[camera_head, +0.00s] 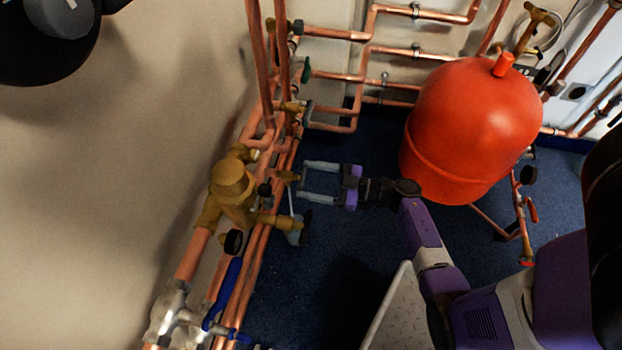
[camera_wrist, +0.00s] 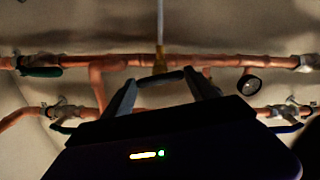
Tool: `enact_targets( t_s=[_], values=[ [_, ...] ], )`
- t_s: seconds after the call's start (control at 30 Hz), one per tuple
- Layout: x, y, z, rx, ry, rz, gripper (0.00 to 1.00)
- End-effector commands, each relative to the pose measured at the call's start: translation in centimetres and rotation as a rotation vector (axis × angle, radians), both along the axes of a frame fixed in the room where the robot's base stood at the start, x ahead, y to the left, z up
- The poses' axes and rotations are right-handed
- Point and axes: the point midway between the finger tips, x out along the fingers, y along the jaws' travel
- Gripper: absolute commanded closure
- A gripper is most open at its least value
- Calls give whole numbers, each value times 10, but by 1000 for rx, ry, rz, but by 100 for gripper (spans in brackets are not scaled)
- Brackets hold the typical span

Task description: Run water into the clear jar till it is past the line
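My gripper (camera_head: 303,181) is in the middle of the head view, pointing left at the pipework, its two fingers wide apart. A small brass tap (camera_head: 287,176) lies just beyond the fingertips. In the wrist view a dark bar handle on a brass stem (camera_wrist: 160,62) spans the gap between the fingertips of my gripper (camera_wrist: 161,80). I cannot tell whether the fingers touch it. A thin pale rod (camera_wrist: 160,22) runs from the stem. A greyish object (camera_head: 297,229) sits below the tap; I cannot tell whether it is the clear jar. No jar or line is clearly visible.
Copper pipes (camera_head: 262,255) run along the wall, with a large brass valve (camera_head: 232,183), a dark gauge (camera_head: 233,242) and a blue lever (camera_head: 222,297). A red tank (camera_head: 470,125) stands at right behind my arm. Blue floor (camera_head: 335,265) is open below my gripper.

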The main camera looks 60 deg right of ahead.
Motion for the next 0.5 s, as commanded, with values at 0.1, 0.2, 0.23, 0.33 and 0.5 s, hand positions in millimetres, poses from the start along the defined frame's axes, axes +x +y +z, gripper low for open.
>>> enact_targets(
  t_s=[0.1,0.2,0.23,0.33,0.5],
  values=[
    [0,0,0,0,0,0,58],
    [0,0,0,0,0,0,77],
    [0,0,0,0,0,0,77],
    [0,0,0,24,9,0,77],
    [0,0,0,147,53,1,77]
  ],
)
